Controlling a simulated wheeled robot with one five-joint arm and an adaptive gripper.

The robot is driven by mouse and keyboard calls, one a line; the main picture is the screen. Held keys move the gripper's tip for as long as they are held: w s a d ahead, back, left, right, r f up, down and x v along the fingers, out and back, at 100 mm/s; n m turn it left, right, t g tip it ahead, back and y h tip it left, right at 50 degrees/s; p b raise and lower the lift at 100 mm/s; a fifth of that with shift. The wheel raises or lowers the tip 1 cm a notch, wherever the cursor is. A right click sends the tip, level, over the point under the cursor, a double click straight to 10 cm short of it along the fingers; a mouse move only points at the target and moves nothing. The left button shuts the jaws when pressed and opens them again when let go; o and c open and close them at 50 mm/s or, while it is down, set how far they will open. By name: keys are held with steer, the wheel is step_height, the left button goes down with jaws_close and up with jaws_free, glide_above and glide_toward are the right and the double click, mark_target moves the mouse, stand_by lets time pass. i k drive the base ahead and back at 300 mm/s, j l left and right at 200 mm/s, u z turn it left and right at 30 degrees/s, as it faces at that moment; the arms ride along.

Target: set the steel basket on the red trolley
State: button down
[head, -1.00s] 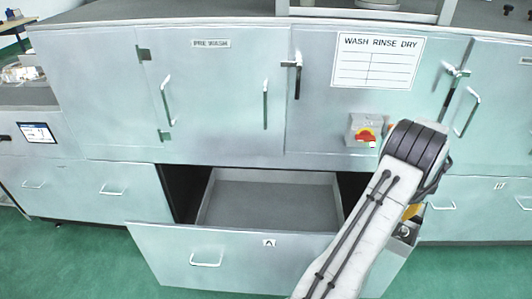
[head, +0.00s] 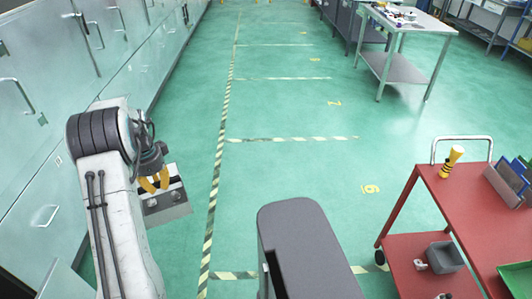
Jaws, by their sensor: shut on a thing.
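My gripper (head: 153,183), with yellow fingertips, is at the left of the head view, at the end of my arm. It is shut on a grey metal thing, which I take to be the steel basket (head: 172,211). A dark band and small round shapes show on it, and the gripper hides part of it. It is held above the green floor. The red trolley (head: 468,218) stands at the right, well apart from the gripper, with a top and a lower shelf. The near-left part of its top is bare.
On the trolley's top are a yellow-and-black object (head: 451,162) and a grey bin (head: 507,184). A grey box (head: 445,257) sits on its lower shelf. Pale green cabinets (head: 60,120) line the left. A table (head: 410,19) stands farther back. The marked floor between is open.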

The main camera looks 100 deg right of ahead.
mark_target(483, 208)
steer(key=k+l+z, duration=0.15)
steer(key=z, duration=0.3)
steer(key=k+l+z, duration=0.2)
steer(key=z, duration=0.25)
steer(key=k+l+z, duration=0.1)
steer(key=l+z, duration=0.15)
steer(key=z, duration=0.2)
steer(key=k+l+z, duration=0.1)
steer(key=l+z, duration=0.2)
steer(key=z, duration=0.15)
steer(key=l+z, duration=0.3)
steer(key=z, duration=0.15)
steer(key=l+z, duration=0.3)
steer(key=z, duration=0.15)
steer(key=i+l+z, duration=0.1)
steer(key=l+z, duration=0.2)
steer(key=z, duration=0.15)
steer(key=i+l+z, duration=0.1)
steer(key=l+z, duration=0.2)
steer(key=z, duration=0.15)
steer(key=i+j+u, duration=0.1)
steer(key=i, duration=0.5)
